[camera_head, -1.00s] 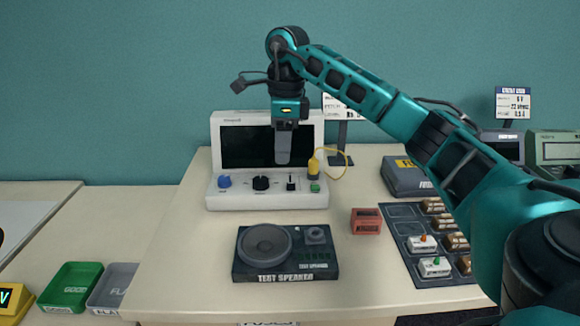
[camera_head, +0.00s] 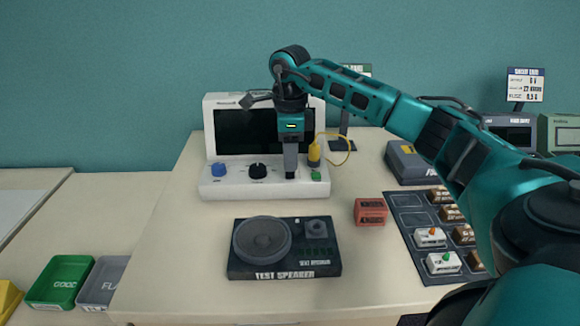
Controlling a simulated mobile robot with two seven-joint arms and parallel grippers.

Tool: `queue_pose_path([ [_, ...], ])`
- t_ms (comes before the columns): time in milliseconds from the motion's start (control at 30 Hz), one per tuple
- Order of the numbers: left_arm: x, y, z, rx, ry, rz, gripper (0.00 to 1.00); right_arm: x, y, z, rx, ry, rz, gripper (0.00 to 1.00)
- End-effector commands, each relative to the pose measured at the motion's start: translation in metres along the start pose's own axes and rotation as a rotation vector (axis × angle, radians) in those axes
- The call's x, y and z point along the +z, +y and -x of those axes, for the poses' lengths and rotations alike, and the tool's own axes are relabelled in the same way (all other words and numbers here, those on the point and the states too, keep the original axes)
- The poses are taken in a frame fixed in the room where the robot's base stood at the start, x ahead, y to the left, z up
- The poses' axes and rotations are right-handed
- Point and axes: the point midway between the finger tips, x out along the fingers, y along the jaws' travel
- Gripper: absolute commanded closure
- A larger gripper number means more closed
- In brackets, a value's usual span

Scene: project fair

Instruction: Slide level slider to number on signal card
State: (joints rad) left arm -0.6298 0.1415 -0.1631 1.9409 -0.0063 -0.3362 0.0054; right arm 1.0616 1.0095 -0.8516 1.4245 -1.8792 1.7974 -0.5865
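A white console (camera_head: 214,186) with a dark screen (camera_head: 236,130) stands at the back of the table. Its front ledge carries a blue knob (camera_head: 219,169), a black knob (camera_head: 258,171), a green button (camera_head: 316,176) and a small black slider at the foot of my gripper. My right gripper (camera_head: 290,174) points straight down in front of the screen, its tip at the slider, largely covering it. The fingers look close together, but whether they are shut on the slider cannot be told. A sign behind my arm (camera_head: 357,70) is mostly hidden. My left gripper is not in view.
A test speaker (camera_head: 284,262) and a red block (camera_head: 370,211) lie in front of the console. A dark tray (camera_head: 407,200) with several small modules is at right. A yellow probe (camera_head: 314,152) with a cable stands beside the gripper. Green (camera_head: 60,282) and grey bins are at lower left.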

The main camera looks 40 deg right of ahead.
Motion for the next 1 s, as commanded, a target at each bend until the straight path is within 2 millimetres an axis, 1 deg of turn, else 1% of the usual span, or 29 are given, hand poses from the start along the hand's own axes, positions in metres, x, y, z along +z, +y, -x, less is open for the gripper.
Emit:
queue_pose_path([
  [33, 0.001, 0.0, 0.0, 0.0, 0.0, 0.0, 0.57, -0.001, 0.001, -0.01, 0.002, 0.002, 0.0, 0.62],
  [100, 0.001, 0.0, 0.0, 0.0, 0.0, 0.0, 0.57, 0.0, 0.0, -0.019, 0.002, 0.002, 0.0, 0.62],
  [233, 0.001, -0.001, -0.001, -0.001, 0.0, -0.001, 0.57, 0.0, 0.0, -0.029, 0.001, 0.0, 0.0, 0.62],
  [367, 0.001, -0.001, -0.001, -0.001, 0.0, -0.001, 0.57, 0.0, 0.0, -0.034, 0.0, -0.001, 0.001, 0.62],
  [600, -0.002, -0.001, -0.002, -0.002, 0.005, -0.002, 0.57, 0.0, 0.0, -0.034, 0.0, -0.001, 0.001, 0.63],
  [1000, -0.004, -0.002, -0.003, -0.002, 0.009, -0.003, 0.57, 0.0, 0.0, -0.034, 0.0, -0.001, 0.001, 1.0],
])
